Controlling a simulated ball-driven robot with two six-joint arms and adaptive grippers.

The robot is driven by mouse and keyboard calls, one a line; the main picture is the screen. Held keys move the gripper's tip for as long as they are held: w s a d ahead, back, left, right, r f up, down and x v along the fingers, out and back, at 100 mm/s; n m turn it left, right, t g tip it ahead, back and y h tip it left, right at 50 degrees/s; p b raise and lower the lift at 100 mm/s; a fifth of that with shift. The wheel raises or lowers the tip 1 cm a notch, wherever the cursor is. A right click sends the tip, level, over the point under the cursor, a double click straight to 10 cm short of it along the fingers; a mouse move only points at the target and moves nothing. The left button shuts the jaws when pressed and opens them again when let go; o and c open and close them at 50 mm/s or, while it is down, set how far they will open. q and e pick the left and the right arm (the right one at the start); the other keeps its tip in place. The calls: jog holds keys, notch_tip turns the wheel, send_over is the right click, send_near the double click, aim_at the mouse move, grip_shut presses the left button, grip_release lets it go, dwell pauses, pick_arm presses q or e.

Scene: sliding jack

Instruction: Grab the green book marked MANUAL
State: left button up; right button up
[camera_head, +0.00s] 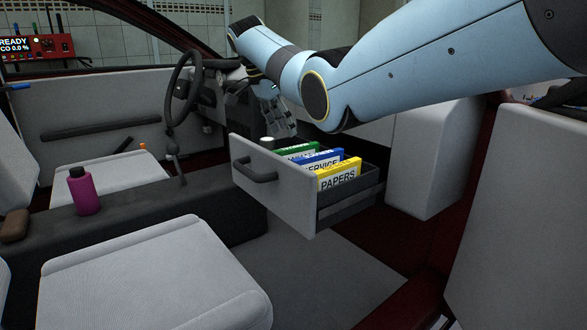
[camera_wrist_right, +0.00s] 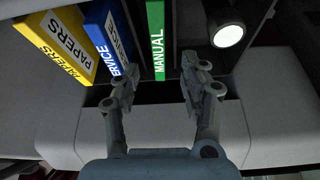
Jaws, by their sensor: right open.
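The green book marked MANUAL (camera_wrist_right: 156,45) stands upright in an open drawer. In the right wrist view its spine is between and just beyond my right gripper's two fingertips (camera_wrist_right: 162,86), closer to the left one. My right gripper is open and empty; I cannot tell whether a finger touches the book. In the head view the green book (camera_head: 297,149) is the farthest of the books in the drawer, partly hidden by the blue one. My right gripper (camera_head: 285,133) is above the drawer's far end there. My left gripper is not in view.
The blue SERVICE book (camera_wrist_right: 108,40) and the yellow PAPERS book (camera_wrist_right: 62,45) stand beside the green one. A round white-topped object (camera_wrist_right: 228,35) is on its other side. The drawer front (camera_head: 272,185) has a dark handle. A steering wheel (camera_head: 183,88) and a purple bottle (camera_head: 84,190) are to the left.

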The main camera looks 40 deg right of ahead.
aim_at(292, 148)
jog(key=b+x, duration=0.1)
jog(key=x, duration=0.3)
jog(key=shift+w, duration=0.1)
jog(key=b+x, duration=0.2)
jog(key=x, duration=0.2)
jog(key=shift+f, duration=0.45)
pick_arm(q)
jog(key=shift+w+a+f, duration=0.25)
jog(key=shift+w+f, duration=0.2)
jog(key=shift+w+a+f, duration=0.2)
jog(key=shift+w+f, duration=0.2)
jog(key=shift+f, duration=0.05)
pick_arm(e)
jog(key=shift+s+r, duration=0.2)
jog(key=shift+s, duration=0.05)
pick_arm(q)
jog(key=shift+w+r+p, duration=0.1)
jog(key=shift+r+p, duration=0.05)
jog(key=shift+p, duration=0.15)
pick_arm(e)
jog(key=shift+f, duration=0.25)
jog(key=shift+f, duration=0.1)
jog(key=c, duration=0.5)
grip_shut()
